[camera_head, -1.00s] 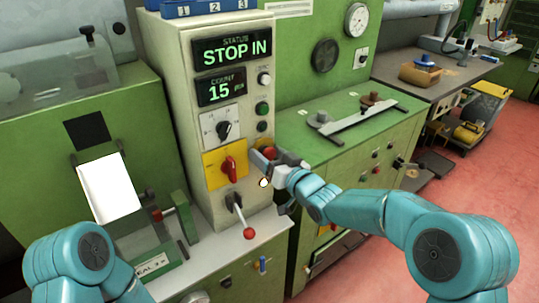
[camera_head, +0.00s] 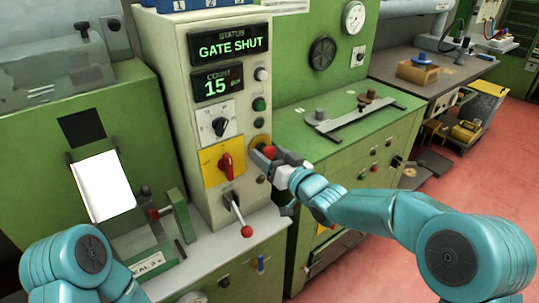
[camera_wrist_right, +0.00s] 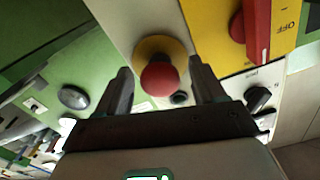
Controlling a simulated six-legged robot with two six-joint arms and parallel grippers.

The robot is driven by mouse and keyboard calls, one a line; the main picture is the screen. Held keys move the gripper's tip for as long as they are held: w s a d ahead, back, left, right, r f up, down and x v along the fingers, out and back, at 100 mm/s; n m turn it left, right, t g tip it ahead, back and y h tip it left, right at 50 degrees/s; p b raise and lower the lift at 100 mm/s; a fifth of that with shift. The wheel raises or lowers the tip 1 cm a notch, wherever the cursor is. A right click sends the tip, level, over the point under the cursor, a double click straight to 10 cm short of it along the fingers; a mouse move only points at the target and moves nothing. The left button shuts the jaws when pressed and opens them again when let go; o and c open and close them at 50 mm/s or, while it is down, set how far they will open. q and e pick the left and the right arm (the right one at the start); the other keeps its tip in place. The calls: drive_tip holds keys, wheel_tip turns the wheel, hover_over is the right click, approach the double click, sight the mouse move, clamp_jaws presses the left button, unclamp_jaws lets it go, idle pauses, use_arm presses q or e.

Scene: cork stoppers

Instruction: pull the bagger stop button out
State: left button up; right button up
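The bagger stop button (camera_head: 268,152) is a red mushroom head on a yellow collar, low on the right side of the cream control column. In the right wrist view the red head (camera_wrist_right: 160,79) stands out from its yellow collar (camera_wrist_right: 160,52), between the two dark fingers. My right gripper (camera_wrist_right: 162,82) is open around it, with a small gap visible on each side. In the head view the right gripper (camera_head: 272,160) is at the button and partly covers it. The column's status display (camera_head: 229,46) reads GATE SHUT. My left gripper is not in view; only its arm links show at lower left.
A red rotary switch (camera_head: 225,163) on a yellow plate is left of the button. A lever with a red ball (camera_head: 247,231) sticks out below. A green button (camera_head: 259,104) is above. A green cabinet (camera_head: 330,145) stands close to the right.

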drive_tip(key=shift+w, duration=0.1)
drive_tip(key=v, duration=1.6)
drive_tip(key=shift+b, duration=0.35)
drive_tip(key=shift+d, duration=0.1)
